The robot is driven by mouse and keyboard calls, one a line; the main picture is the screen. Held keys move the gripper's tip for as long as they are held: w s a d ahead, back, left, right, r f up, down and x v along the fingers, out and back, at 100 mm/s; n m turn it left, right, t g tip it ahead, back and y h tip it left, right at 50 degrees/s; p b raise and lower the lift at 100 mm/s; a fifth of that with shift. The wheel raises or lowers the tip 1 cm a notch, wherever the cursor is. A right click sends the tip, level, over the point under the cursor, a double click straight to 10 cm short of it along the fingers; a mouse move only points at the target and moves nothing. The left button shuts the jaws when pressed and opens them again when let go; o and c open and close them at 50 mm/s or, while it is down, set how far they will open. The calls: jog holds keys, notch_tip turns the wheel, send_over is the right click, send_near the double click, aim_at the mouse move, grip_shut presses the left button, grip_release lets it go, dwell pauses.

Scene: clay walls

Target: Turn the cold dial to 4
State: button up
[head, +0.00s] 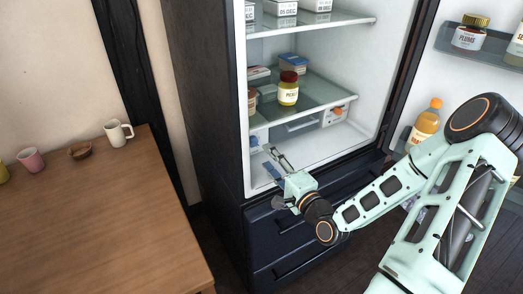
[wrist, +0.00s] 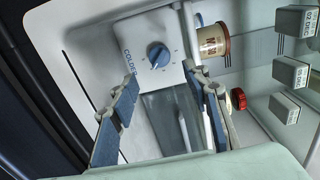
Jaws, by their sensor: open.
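The cold dial (wrist: 158,55) is a round blue knob on a white panel inside the fridge, in the upper middle of the wrist view. The letters "COLDER" and small marks sit around it; I cannot read its setting. My gripper (wrist: 163,85) is open, with its two blue-padded fingers pointing toward the panel. The dial lies between and beyond the fingertips, apart from them. In the head view my gripper (head: 276,158) reaches into the lower left of the open fridge (head: 345,150). I cannot make out the dial there.
The wrist view shows a labelled jar (wrist: 212,40) close right of the dial. The open door's racks hold an orange bottle (head: 427,122). A wooden table (head: 110,215) with mugs stands left.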

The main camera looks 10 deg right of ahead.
jog(key=v, duration=0.4)
jog(key=shift+s, duration=0.2)
